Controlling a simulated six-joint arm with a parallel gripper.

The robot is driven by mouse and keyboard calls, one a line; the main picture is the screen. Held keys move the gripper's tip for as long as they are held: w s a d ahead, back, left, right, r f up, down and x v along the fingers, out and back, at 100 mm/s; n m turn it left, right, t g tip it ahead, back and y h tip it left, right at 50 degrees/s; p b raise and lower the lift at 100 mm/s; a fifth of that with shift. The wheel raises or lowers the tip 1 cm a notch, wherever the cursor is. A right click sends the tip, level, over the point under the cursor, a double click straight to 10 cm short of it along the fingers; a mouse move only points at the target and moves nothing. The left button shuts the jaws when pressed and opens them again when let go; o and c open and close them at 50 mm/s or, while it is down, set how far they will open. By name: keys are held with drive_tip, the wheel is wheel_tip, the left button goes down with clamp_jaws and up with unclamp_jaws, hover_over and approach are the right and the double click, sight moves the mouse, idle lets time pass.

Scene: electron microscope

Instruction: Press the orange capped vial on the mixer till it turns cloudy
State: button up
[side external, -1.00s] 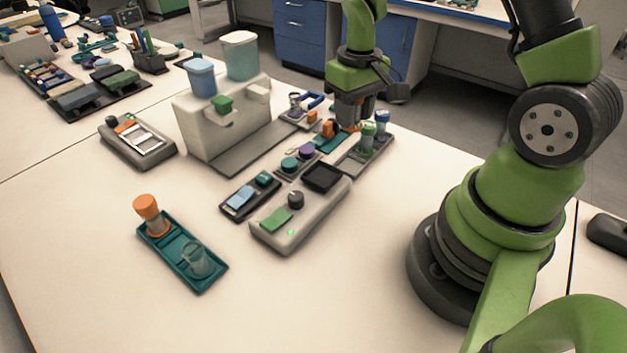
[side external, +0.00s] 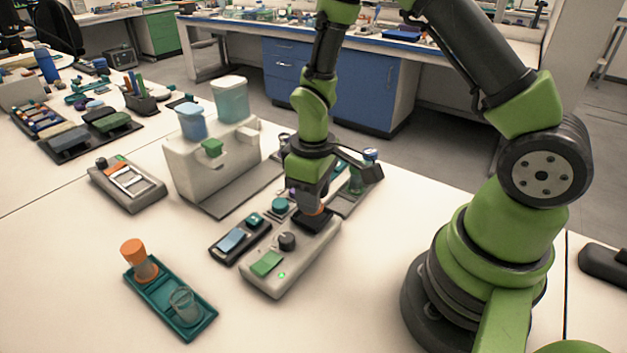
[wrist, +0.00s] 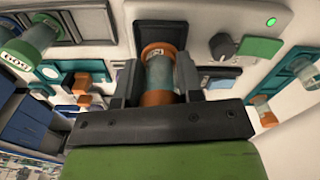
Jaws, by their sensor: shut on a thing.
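My gripper (side external: 316,207) is shut on an orange capped vial, which shows in the wrist view (wrist: 159,72) as a clear, greyish tube with orange at both ends. The gripper points down over the dark pad at the far end of the mixer (side external: 297,267). Whether the vial touches the pad is hard to tell. The mixer has a black knob (side external: 287,241), a green button (side external: 266,263) and a lit green light; it also shows in the wrist view (wrist: 205,17). Cloudiness in the vial cannot be judged clearly.
A teal tray (side external: 190,325) with another orange-capped vial (side external: 134,252) and a glass beaker (side external: 184,303) stands front left. A grey dispenser (side external: 185,170) stands behind. A small dark holder (side external: 224,256) lies close left of the mixer. The front table is clear.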

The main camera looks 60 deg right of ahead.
drive_tip(key=shift+f, duration=0.45)
drive_tip(key=shift+f, duration=0.75)
idle(1.1)
drive_tip(key=shift+r, duration=0.15)
idle(1.6)
drive_tip(key=shift+r, duration=3.4)
